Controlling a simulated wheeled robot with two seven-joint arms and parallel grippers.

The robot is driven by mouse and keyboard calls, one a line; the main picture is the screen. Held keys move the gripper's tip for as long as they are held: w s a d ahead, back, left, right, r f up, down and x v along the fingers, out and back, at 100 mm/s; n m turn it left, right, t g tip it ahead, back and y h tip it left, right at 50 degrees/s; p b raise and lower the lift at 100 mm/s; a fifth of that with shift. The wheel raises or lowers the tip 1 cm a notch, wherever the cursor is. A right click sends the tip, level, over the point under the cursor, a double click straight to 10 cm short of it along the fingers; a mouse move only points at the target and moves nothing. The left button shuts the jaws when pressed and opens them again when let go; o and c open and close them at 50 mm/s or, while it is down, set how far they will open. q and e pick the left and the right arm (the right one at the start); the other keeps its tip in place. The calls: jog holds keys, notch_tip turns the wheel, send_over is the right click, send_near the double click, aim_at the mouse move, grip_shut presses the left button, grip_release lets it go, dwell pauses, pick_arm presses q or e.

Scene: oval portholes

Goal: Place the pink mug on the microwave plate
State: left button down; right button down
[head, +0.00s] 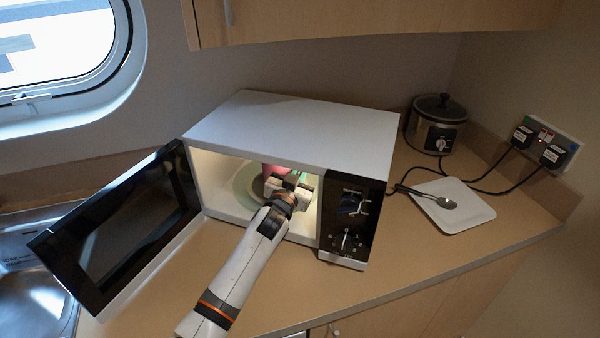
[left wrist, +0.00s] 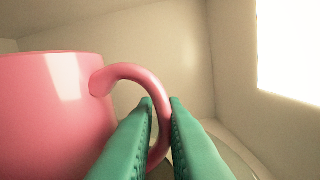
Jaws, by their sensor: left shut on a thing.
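The pink mug (left wrist: 50,115) fills the left side of the left wrist view, upright, with its handle (left wrist: 135,73) towards the right. My left gripper (left wrist: 160,103) has its green fingers shut on the handle. In the head view my left gripper (head: 297,180) reaches inside the lit microwave (head: 290,120), and only a small part of the mug (head: 270,171) shows behind it. The pale round microwave plate (head: 246,185) lies on the microwave floor, partly hidden by my arm. The mug is over or on the plate; I cannot tell whether it touches. My right gripper is not in view.
The microwave door (head: 130,235) is open to the left, near the sink (head: 35,290). A slow cooker (head: 437,125) and a white tray (head: 465,212) with a spoon (head: 435,200) stand to the right. The counter (head: 420,260) in front is largely clear.

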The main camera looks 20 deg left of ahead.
pick_arm(q)
jog(key=c, duration=1.5)
grip_release()
jog(key=shift+s, duration=0.1)
jog(key=s, duration=0.8)
jog(key=s+b, duration=0.1)
jog(key=s, duration=0.3)
jog(key=shift+a, duration=0.4)
jog(key=shift+w, duration=0.1)
